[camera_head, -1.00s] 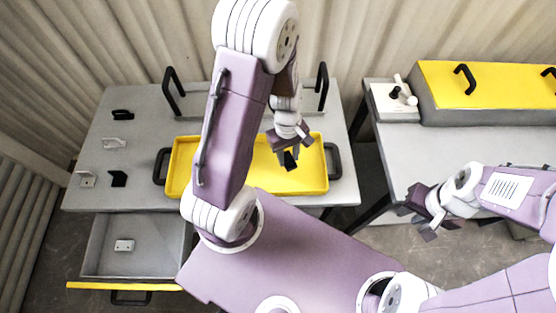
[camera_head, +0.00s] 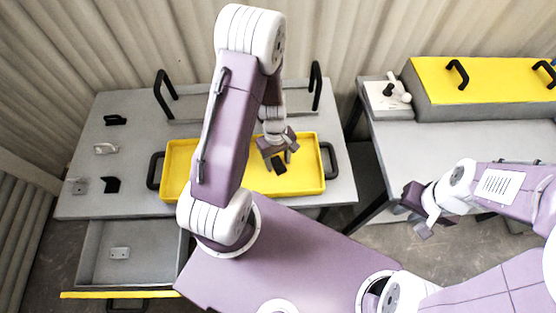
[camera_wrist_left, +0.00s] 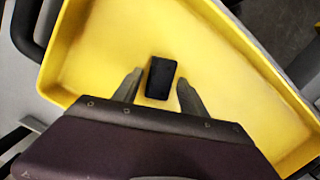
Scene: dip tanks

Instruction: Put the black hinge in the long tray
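A black hinge (camera_head: 279,165) lies in the long yellow tray (camera_head: 312,178), on its floor right of the middle. In the left wrist view the black hinge (camera_wrist_left: 160,78) sits between the spread fingers of my left gripper (camera_wrist_left: 158,88), with a gap on each side. The left gripper (camera_head: 279,160) is open over the tray. My right gripper (camera_head: 413,212) hangs in front of the right table, away from the tray; whether its fingers are apart is unclear. My left arm hides part of the tray.
Two more black pieces (camera_head: 111,185) (camera_head: 115,120) and two light ones (camera_head: 105,148) (camera_head: 79,187) lie on the left table. An open drawer (camera_head: 150,260) below holds a light piece (camera_head: 119,254). A yellow-lidded tank (camera_head: 480,85) stands on the right table.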

